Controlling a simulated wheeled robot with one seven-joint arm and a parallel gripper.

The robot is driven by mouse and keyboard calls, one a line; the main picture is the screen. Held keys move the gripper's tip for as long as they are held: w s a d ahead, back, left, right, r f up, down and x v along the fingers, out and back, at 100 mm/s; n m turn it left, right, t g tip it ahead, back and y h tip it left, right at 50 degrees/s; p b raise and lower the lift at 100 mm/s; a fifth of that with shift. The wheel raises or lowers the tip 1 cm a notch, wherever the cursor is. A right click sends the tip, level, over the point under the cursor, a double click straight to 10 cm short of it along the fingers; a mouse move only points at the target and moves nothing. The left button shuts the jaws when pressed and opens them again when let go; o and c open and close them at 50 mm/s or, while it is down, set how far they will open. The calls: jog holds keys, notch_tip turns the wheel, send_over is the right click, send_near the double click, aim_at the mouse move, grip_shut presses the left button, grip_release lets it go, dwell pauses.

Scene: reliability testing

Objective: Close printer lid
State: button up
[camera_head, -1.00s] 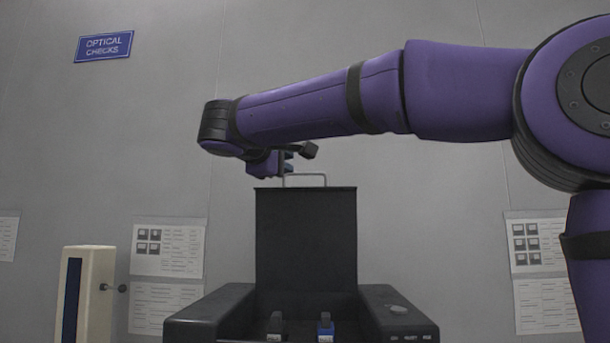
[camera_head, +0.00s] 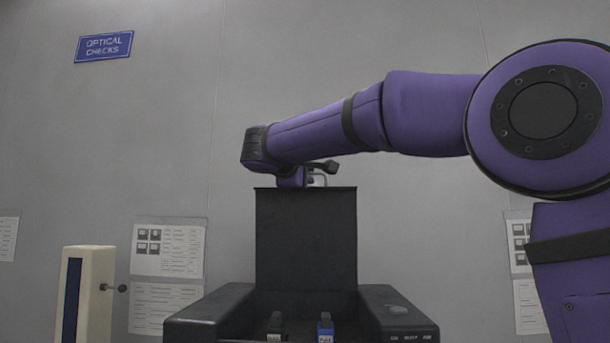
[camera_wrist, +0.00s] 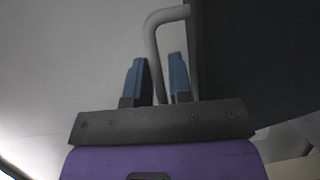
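The black printer lid (camera_head: 306,240) stands upright, open, above the dark printer body (camera_head: 215,312). A thin grey handle (camera_head: 326,179) rises from its top edge. In the wrist view the handle (camera_wrist: 153,45) bends beside the dark lid (camera_wrist: 245,50) and runs down between my two blue fingertips. My gripper (camera_wrist: 156,80) is open, with narrow gaps visible between the fingers and the handle. In the head view my purple wrist is just above the lid's top edge; the fingertips there are mostly hidden.
Two small latch-like parts, one dark (camera_head: 275,325) and one blue (camera_head: 325,327), sit at the printer's front. A beige device (camera_head: 88,290) with a side knob stands to the left. The grey wall behind carries papers (camera_head: 168,248) and a blue sign (camera_head: 104,46).

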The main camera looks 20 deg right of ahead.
grip_shut()
